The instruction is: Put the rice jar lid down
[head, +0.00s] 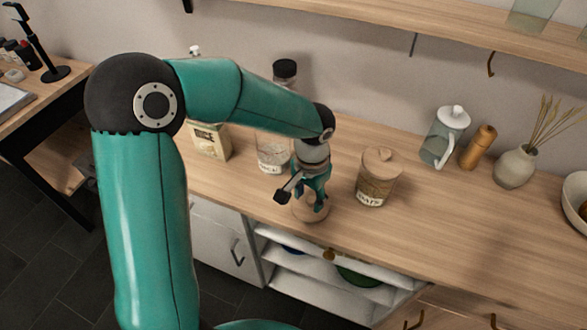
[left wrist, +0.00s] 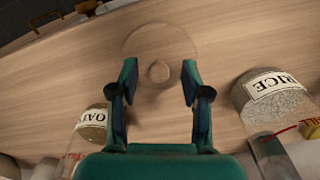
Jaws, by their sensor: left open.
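The rice jar lid (head: 303,211), a round wooden disc, lies on the counter near its front edge. In the left wrist view the lid (left wrist: 160,32) shows its round knob between my finger tips, with a gap on both sides. My left gripper (head: 317,203) is open, pointing down just over the lid and partly hiding it. It also shows open in the left wrist view (left wrist: 158,70). The rice jar (head: 272,158), clear glass with white rice, stands behind and left of the lid, without a lid on it; its label shows in the left wrist view (left wrist: 275,88).
The oats jar (head: 377,185) with its wooden lid stands right of my gripper. A paper bag (head: 211,142) and a dark-capped bottle (head: 285,72) stand at the back left. A glass pitcher (head: 445,140), mill (head: 478,147) and vase (head: 515,167) stand at the right. The front-right counter is clear.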

